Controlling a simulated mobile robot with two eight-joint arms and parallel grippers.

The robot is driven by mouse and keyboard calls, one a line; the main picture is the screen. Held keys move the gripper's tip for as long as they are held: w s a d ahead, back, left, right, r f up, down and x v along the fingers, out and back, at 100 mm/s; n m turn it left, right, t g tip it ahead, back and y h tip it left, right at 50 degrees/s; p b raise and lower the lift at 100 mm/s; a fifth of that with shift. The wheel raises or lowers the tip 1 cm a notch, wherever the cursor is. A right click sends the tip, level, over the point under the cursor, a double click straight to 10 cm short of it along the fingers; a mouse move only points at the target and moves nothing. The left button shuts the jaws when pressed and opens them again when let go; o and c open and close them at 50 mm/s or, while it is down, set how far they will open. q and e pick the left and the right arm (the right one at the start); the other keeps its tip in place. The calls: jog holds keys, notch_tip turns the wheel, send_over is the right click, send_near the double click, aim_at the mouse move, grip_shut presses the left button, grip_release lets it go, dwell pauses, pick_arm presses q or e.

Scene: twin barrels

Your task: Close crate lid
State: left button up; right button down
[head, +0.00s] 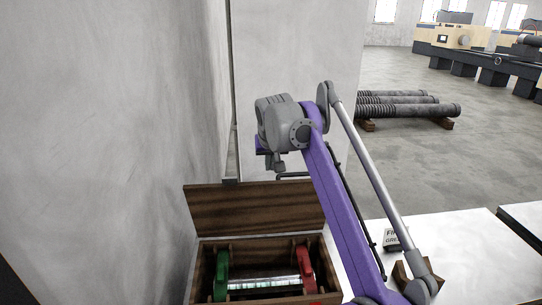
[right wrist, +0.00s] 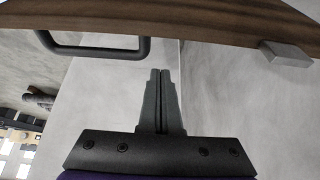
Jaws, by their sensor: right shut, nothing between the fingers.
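The wooden crate (head: 194,272) stands at the bottom centre of the head view, with its lid (head: 255,210) raised steeply at the back. A dark handle (head: 295,177) shows by the lid's top edge, partly behind my arm. In the right wrist view, the lid's wood (right wrist: 190,18) crosses the top, with the handle (right wrist: 95,49) at left and a grey metal block (right wrist: 285,53) at right. My right gripper (head: 278,164) is above the lid's top edge. Its fingers (right wrist: 160,72) are shut and empty, apart from the handle. My left gripper is out of view.
The open crate holds a green part (head: 222,272), a red part (head: 305,268) and a shiny cylinder (head: 262,283). A grey wall (head: 120,130) rises close at left. A white tabletop (head: 455,250) with a small sign (head: 391,238) lies at right.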

aim_at(271, 182)
jog(key=s, duration=0.2)
jog(key=s+b, duration=0.1)
jog(key=s, duration=0.1)
jog(key=shift+f, duration=0.3)
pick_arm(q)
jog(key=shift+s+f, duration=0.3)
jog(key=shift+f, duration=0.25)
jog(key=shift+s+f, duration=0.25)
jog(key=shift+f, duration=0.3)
pick_arm(e)
jog(key=shift+w, duration=0.1)
